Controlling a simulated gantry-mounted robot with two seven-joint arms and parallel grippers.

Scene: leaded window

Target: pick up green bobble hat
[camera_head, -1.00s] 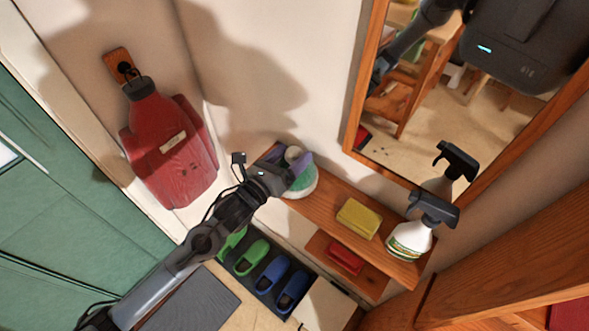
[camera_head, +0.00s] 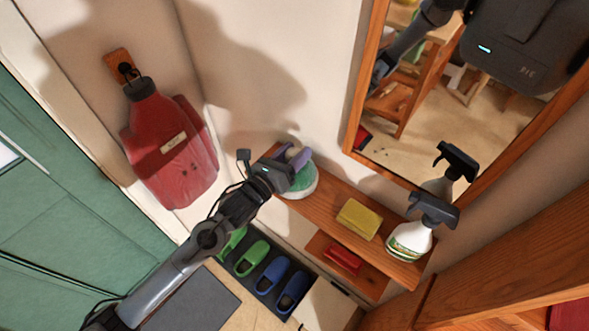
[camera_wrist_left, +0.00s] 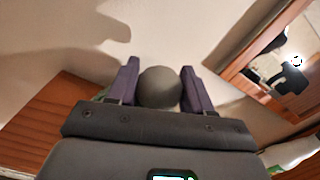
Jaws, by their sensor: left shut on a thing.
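The green bobble hat (camera_head: 304,181) has a green body, a pale brim and a greyish bobble. It sits at the left end of the wooden shelf, partly hidden by my gripper. My left gripper (camera_head: 298,160) is at the hat's top, with its purple fingers on either side of the bobble. In the left wrist view the round grey bobble (camera_wrist_left: 160,86) shows between the two fingers, and my left gripper (camera_wrist_left: 160,80) is shut on it. The hat's body is mostly hidden there. My right gripper is not in view.
The shelf (camera_head: 327,209) also holds a yellow sponge (camera_head: 359,219) and a white spray bottle (camera_head: 411,240). A red item (camera_head: 343,259) lies on the lower shelf. A mirror (camera_head: 440,110) hangs behind. Green and blue shoes (camera_head: 271,275) stand below.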

